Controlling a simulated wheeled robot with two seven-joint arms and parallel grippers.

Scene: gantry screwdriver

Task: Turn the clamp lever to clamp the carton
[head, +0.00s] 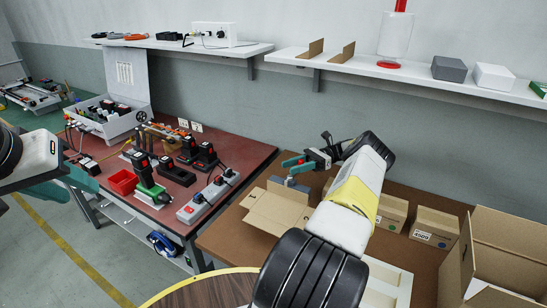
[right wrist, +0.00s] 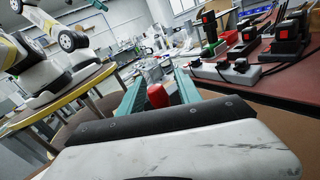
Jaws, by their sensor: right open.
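An open brown carton (head: 272,212) with its flaps spread lies on the brown work table. A small grey block-like fixture (head: 290,182) stands at its back edge, just below my right gripper (head: 302,163). In the right wrist view a red knob, likely the clamp lever's handle (right wrist: 158,95), sits between the teal fingers of my right gripper (right wrist: 157,92). The fingers are open on either side of it; whether they touch it I cannot tell. The lever's base is hidden. My left gripper (head: 70,182) is at the left edge, away from the carton, its jaws unclear.
A red-brown bench (head: 240,158) with drivers, a red bin (head: 122,182) and a power strip (head: 207,197) stands left of the work table. Small closed boxes (head: 434,227) and a large open box (head: 500,240) stand to the right. Wall shelves (head: 420,82) run above.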

